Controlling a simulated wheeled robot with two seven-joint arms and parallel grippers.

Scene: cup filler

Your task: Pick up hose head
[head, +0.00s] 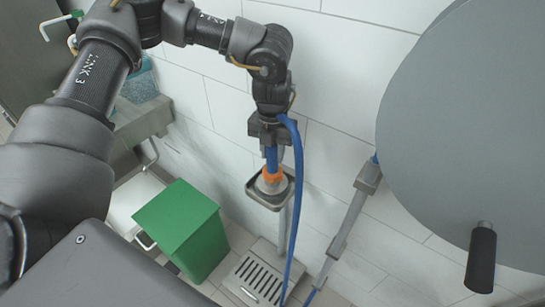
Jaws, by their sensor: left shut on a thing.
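My left arm comes in from the left, and its gripper (271,146) points down near the tiled wall. It is shut on the blue hose head (272,160), which stands upright between the jaws. An orange collar (272,175) sits at the lower end of the hose head, over a square grey holder (254,189) on a post. I cannot tell whether the hose head still touches the holder. The blue hose (298,190) loops from the top of the gripper and hangs down to the right. My right gripper is not in view.
A large grey disc with a black handle (481,258) fills the right side. A green bin (182,222) stands on the floor at lower left. A slotted metal drain tray (257,281) lies below the holder. A grey pipe (344,232) runs along the wall.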

